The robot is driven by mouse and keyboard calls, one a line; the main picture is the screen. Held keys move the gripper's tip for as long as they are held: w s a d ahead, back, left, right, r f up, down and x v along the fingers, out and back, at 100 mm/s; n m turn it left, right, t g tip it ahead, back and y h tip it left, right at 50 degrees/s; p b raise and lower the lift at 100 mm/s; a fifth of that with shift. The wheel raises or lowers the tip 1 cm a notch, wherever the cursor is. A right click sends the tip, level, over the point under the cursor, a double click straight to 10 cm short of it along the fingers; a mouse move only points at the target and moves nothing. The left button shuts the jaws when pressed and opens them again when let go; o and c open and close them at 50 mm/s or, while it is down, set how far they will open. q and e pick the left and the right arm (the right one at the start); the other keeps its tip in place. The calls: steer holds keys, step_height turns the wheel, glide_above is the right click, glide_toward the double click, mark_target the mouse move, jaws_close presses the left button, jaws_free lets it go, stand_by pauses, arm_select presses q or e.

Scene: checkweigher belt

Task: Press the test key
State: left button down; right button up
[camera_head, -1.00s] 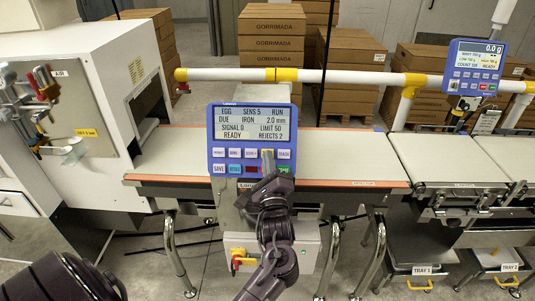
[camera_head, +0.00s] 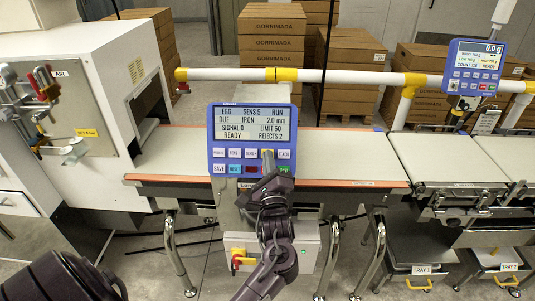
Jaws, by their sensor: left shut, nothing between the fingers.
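The blue control panel (camera_head: 212,140) has a screen (camera_head: 252,123) reading EGG, SENS 5, RUN, SIGNAL 0, READY and REJECTS 2. Below the screen are two rows of keys, including PRODUCT (camera_head: 219,153) and TEACH (camera_head: 284,154) in the upper row. My left gripper (camera_head: 268,157) is shut and empty, its tips in front of the upper row just left of TEACH. It covers the key there, so I cannot read that label or tell whether the tips touch it. It also hides part of the lower row. My right gripper is not in view.
A conveyor belt (camera_head: 175,155) runs behind the panel, with a white rail (camera_head: 230,75) above it. A white cabinet (camera_head: 105,75) stands at left. A second blue panel (camera_head: 474,68) reads 0.0 g at right. Cartons (camera_head: 350,60) stand behind.

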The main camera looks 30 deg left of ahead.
arm_select(q)
steer(key=shift+w+a+f, duration=0.2)
steer(key=shift+w, duration=0.1)
stand_by(0.5)
steer(key=shift+s+d+r+p, duration=0.4)
steer(key=shift+s+p, duration=0.25)
steer(key=shift+p, duration=0.3)
steer(key=s+p, duration=0.1)
steer(key=s+d+r+p, duration=0.1)
steer(key=p, duration=0.1)
steer(key=s+d+r+p, duration=0.1)
steer(key=p, duration=0.1)
steer(key=shift+s+d+r, duration=0.1)
steer(key=shift+s+d, duration=0.1)
steer(key=shift+s, duration=0.2)
